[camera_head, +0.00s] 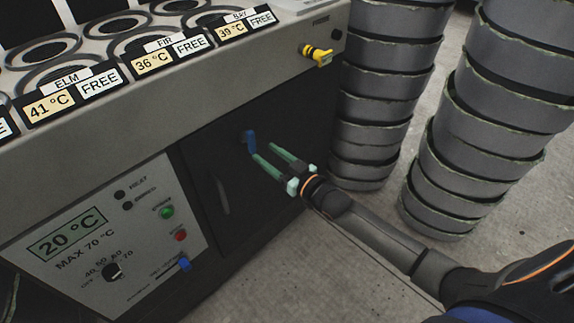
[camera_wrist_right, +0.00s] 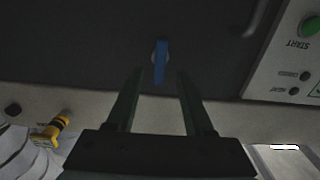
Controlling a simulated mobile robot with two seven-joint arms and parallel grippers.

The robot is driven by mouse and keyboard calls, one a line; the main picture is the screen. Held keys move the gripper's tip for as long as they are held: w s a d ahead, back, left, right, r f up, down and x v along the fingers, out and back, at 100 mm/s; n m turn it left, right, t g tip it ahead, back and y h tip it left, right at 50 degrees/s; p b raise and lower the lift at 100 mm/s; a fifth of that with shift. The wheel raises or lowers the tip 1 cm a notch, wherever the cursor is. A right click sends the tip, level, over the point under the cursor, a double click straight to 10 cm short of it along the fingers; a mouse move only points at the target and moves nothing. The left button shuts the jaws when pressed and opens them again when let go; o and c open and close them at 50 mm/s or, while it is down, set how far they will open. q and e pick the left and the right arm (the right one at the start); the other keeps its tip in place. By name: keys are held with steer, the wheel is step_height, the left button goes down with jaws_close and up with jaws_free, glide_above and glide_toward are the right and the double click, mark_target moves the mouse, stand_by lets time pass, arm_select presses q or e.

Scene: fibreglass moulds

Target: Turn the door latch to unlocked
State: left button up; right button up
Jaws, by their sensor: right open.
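The door latch (camera_head: 250,141) is a small blue handle on the dark door (camera_head: 222,190) of the machine. In the head view it hangs roughly downward from its pivot. In the right wrist view the latch (camera_wrist_right: 160,62) lies ahead of the fingers, near the middle between them. My right gripper (camera_head: 264,152) has green fingers and is open, with its tips close to the latch. I cannot tell whether a finger touches it. Nothing is between the fingers near their base. My left gripper is not in view.
A control panel (camera_head: 120,235) with a 20 °C display is left of the door. Stacks of grey moulds (camera_head: 375,90) stand right of the machine. The floor (camera_head: 300,270) in front looks clear.

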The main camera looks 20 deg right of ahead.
arm_select(q)
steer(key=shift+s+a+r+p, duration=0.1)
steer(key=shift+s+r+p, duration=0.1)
steer(key=shift+p, duration=0.2)
arm_select(e)
steer(key=v, duration=0.7)
arm_select(q)
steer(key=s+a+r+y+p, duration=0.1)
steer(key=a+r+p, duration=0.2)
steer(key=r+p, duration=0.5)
steer(key=p, duration=0.3)
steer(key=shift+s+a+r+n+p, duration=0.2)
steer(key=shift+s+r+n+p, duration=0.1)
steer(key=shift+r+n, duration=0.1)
arm_select(e)
steer(key=s+a+f+m+g+h, duration=0.1)
steer(key=s+a+f+g+h, duration=0.1)
steer(key=s, duration=0.9)
steer(key=s+a+f+m+g+h, duration=0.1)
steer(key=s+g, duration=0.4)
steer(key=s, duration=0.5)
step_height(320, 180, down, 3)
steer(key=a+h, duration=0.1)
steer(key=a, duration=0.1)
steer(key=shift+s+a+g, duration=0.35)
steer(key=shift+a+g, duration=0.05)
